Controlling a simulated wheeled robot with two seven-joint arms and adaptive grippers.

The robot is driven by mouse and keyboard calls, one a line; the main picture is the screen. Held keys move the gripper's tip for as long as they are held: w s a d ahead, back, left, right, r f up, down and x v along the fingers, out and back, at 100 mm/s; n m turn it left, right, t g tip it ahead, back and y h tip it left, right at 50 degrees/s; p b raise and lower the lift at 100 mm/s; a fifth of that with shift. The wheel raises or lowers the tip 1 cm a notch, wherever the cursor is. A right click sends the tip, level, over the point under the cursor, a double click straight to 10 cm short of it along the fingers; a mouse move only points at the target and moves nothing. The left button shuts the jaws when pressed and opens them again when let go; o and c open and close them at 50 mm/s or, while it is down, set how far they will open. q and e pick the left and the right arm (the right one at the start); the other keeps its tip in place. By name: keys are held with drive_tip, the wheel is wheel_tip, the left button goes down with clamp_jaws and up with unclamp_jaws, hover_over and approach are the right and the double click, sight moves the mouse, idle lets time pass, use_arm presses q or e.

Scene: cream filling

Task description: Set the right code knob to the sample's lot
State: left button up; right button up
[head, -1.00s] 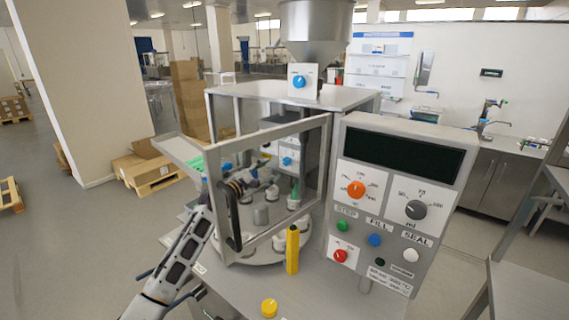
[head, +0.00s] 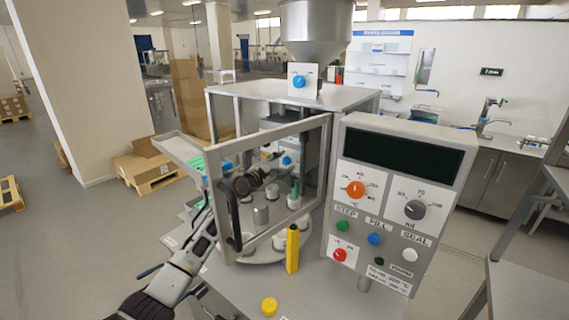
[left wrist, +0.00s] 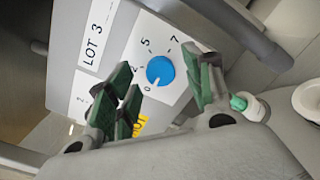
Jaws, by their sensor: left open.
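The right code knob (left wrist: 160,70) is blue, on a white dial marked 0, 5 and 7 in the left wrist view. Its white mark appears to point toward 0. A blue knob also shows inside the cabinet in the head view (head: 287,160). A white label (left wrist: 97,32) reads "LOT 3". My left gripper (left wrist: 164,73) is open, its green-padded fingers on either side of the knob in the picture; contact cannot be told. In the head view the gripper (head: 268,174) is inside the cabinet. The left dial is mostly hidden behind a finger. My right gripper is out of view.
The open door frame (head: 327,150) and its dark handle (head: 233,215) stand close beside my left arm. Pale pots (head: 260,214) stand inside on the turntable. A yellow block (head: 292,250) and yellow cap (head: 269,306) are in front. The control panel (head: 400,200) stands at right.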

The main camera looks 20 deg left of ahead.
use_arm(q)
drive_tip(key=shift+x, duration=0.8)
drive_tip(key=c, duration=1)
